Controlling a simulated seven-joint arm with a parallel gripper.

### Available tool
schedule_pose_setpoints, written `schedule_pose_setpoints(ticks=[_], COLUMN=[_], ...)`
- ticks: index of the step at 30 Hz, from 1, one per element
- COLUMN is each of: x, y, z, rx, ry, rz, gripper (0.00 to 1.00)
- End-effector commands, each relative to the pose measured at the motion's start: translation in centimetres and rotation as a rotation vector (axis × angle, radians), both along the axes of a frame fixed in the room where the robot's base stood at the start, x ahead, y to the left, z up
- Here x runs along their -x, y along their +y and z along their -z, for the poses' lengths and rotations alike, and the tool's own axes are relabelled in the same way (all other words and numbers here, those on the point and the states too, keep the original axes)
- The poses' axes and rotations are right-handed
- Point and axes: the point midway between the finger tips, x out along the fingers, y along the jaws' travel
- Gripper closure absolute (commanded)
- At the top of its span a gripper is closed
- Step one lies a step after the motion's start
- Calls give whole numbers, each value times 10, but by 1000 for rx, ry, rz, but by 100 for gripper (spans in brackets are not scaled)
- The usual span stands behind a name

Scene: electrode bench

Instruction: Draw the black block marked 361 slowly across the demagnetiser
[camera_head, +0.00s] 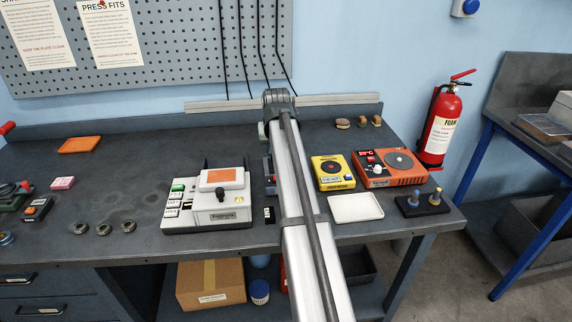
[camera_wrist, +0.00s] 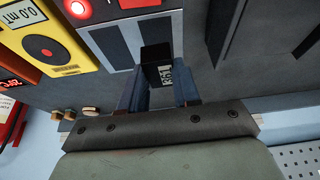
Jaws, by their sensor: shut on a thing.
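In the wrist view my gripper (camera_wrist: 160,85) is shut on a small black block (camera_wrist: 158,68) whose white label reads 361. The block stands out in front of the grey-striped top of a box with a lit red lamp, which looks like the demagnetiser (camera_wrist: 119,40). The block overlaps the striped face toward its right side in that picture; I cannot tell whether it touches or hovers.
A yellow meter (camera_head: 333,172) stands beside the demagnetiser, with an orange heater (camera_head: 390,167) further right. A white tray (camera_head: 355,208) lies in front. A grey-white machine (camera_head: 211,203) stands left of my arm. A small black piece (camera_head: 269,215) lies near the bench's front edge.

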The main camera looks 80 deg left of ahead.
Motion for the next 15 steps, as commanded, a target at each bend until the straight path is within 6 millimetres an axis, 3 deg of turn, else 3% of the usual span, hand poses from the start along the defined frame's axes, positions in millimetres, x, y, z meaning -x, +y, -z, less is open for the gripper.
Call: schedule_pose_setpoints(ticks=[1, 4, 15], x=[0, 0, -1], y=[13, 23, 26], z=[-3, -5, 0], rx=[-3, -9, -21], ry=[0, 1, 8], rz=[3, 12, 35], gripper=[100, 100, 100])
